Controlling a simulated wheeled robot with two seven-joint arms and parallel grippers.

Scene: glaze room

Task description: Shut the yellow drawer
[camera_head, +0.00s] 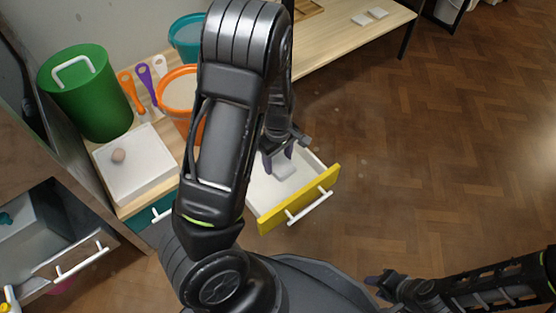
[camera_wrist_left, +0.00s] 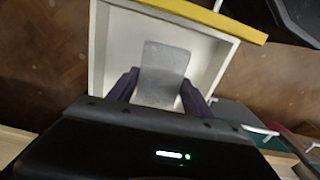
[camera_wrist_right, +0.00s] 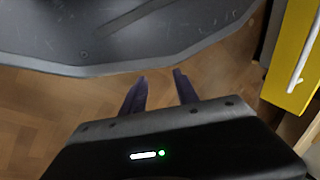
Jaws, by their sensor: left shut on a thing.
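The yellow drawer (camera_head: 328,183) is pulled open, with a white handle on its front and a white inside. Its yellow front also shows in the left wrist view (camera_wrist_left: 210,18) and at the right of the right wrist view (camera_wrist_right: 290,52). My left gripper (camera_head: 278,160) is over the drawer's inside. In the left wrist view its fingers (camera_wrist_left: 160,92) are shut on a pale grey block (camera_wrist_left: 163,70). I cannot tell whether the block touches the drawer's floor. My right gripper (camera_head: 374,279) is open and empty over the floor, away from the drawer.
The worktop holds a white tray (camera_head: 151,184) with a small lump, a green bin (camera_head: 88,105), an orange-rimmed bucket (camera_head: 180,90) and a teal bucket (camera_head: 187,35). An open drawer (camera_head: 75,256) is at lower left. The floor right of the yellow drawer is clear.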

